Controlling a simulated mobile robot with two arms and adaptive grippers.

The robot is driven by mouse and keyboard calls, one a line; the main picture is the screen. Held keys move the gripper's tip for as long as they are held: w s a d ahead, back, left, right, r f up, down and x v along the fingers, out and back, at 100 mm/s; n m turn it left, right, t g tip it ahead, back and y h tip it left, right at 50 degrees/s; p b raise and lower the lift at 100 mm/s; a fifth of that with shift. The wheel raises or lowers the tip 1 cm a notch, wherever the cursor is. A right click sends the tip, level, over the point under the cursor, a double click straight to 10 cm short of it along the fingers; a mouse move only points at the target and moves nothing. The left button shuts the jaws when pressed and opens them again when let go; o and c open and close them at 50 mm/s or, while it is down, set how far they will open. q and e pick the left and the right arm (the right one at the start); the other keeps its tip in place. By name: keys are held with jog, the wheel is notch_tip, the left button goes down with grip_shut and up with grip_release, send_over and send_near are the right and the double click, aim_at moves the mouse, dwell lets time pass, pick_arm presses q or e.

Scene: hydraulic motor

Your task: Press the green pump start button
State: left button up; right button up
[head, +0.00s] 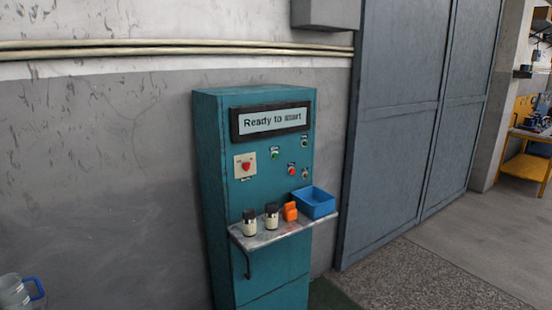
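A teal control cabinet (215,200) stands against the wall in the middle of the head view. A small green button (275,155) is on its front panel, below the display (272,120), which reads "Ready to start". A red button (291,171) is to the right of and below the green one. A larger red knob on a pale plate (246,166) is on the left of the panel. Small labels sit by the controls, too small to read. Neither of my grippers is in view.
A shelf (270,237) juts from the cabinet, holding two dark-capped bottles (250,224) (271,217), an orange item (290,211) and a blue bin (315,202). Grey doors (400,120) are to the right. A grey object with a blue handle (18,291) shows bottom left. Floor at right is clear.

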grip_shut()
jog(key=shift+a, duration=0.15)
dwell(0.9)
